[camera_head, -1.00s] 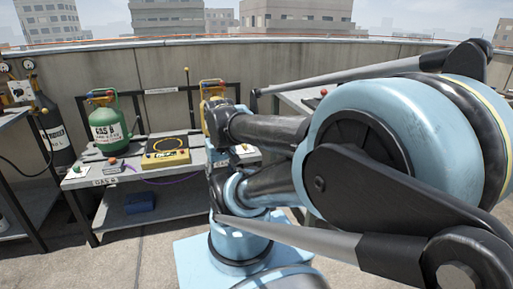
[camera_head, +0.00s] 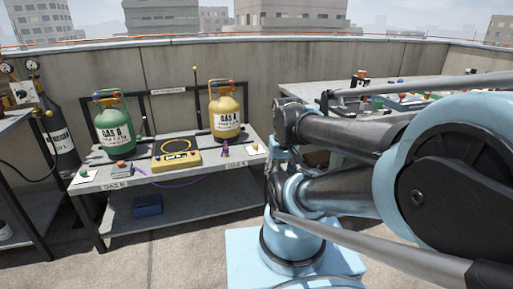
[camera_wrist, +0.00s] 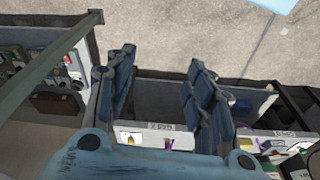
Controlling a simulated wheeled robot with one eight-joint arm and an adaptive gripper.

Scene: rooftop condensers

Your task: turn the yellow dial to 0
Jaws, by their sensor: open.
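I cannot make out a yellow dial for certain in either view. A yellow scale-like unit (camera_head: 176,160) lies on the grey bench (camera_head: 205,166) left of my arm in the head view; no dial marking can be read on it. My gripper (camera_wrist: 160,62) shows in the wrist view with its two dark blue fingers wide apart and nothing between them. It points down over the edge of a grey shelf unit, with pale ground beyond. In the head view my arm reaches to the right and the gripper is not seen.
A green gas cylinder (camera_head: 114,127) and a yellow gas cylinder (camera_head: 225,112) stand on the bench. A blue box (camera_head: 147,205) sits on its lower shelf. Another bench (camera_head: 325,92) with several small items is at the back right, partly behind my arm. A dark cylinder (camera_head: 60,140) stands left.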

